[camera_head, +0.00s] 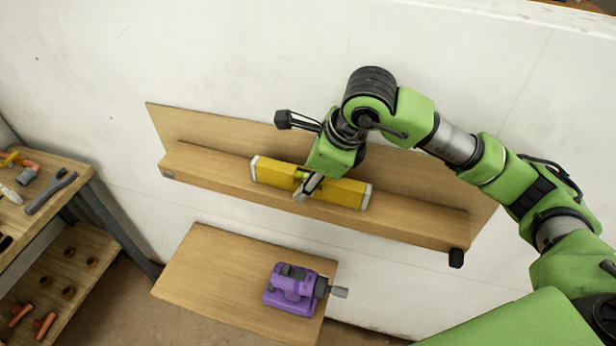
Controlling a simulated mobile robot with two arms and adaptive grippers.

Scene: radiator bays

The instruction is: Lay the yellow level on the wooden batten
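The yellow level (345,191) has pale end caps and lies lengthwise along the wooden batten (420,224), over its middle part. It looks roughly parallel to the batten; I cannot tell whether it touches the wood or is held just above it. My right gripper (306,187) reaches down to the middle of the level. One finger with a pale tip crosses the level's near side; the other finger is hidden, so its grip is unclear. My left gripper is not in view.
A wooden backboard (215,130) is behind the batten on the white wall (240,60). Below, a small wooden table (215,270) holds a purple tool (292,290). A workbench (75,185) with tools stands at the left. The batten's left and right ends are clear.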

